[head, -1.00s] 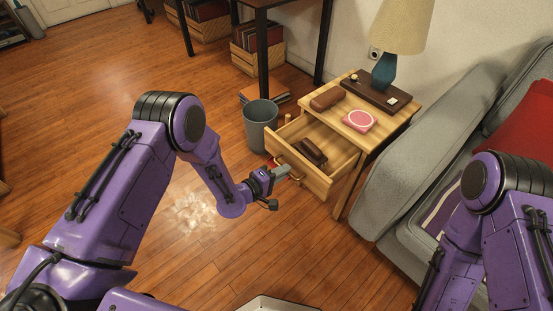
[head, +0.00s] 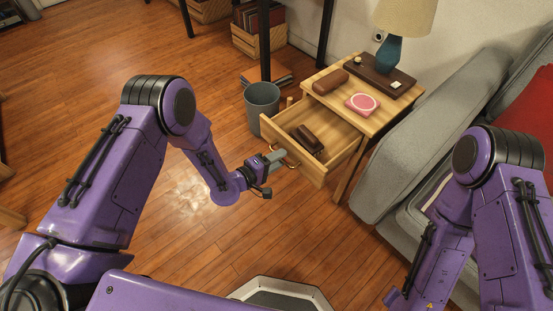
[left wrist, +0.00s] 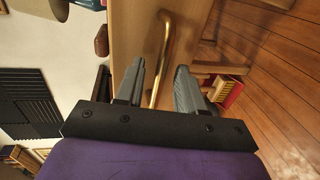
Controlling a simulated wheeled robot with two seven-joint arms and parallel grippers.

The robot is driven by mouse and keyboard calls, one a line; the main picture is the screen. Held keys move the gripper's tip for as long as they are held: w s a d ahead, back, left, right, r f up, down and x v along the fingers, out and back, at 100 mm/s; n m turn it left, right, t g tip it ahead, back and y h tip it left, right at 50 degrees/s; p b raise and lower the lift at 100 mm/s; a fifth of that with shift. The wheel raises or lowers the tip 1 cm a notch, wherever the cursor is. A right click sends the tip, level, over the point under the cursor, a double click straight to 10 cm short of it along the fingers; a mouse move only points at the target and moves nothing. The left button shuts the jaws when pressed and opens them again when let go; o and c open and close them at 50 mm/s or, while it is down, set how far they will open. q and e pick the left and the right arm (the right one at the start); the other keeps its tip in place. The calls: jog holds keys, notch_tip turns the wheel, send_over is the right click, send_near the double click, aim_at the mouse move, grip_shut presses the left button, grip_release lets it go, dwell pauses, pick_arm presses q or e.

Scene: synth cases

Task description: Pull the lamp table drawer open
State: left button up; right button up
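The lamp table (head: 333,102) is light wood and stands beside the sofa. Its drawer (head: 309,172) is well out, with its inside in plain view and dark brown cases (head: 308,138) lying in it. My left gripper (head: 281,155) is at the drawer front, by the brass handle (head: 292,164). In the left wrist view the brass handle (left wrist: 165,45) passes between the two fingers of my left gripper (left wrist: 161,70). The fingers are apart, with a gap showing beside the bar. My right arm shows at the right, but its gripper is out of view.
A grey bin (head: 262,108) stands close left of the drawer. The grey sofa (head: 400,150) is close on the right. Floor before the drawer is clear.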

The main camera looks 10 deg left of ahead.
pick_arm(q)
jog(key=shift+s, duration=0.1)
jog(key=p+v, duration=0.1)
jog(key=v, duration=0.9)
jog(key=shift+a, duration=0.2)
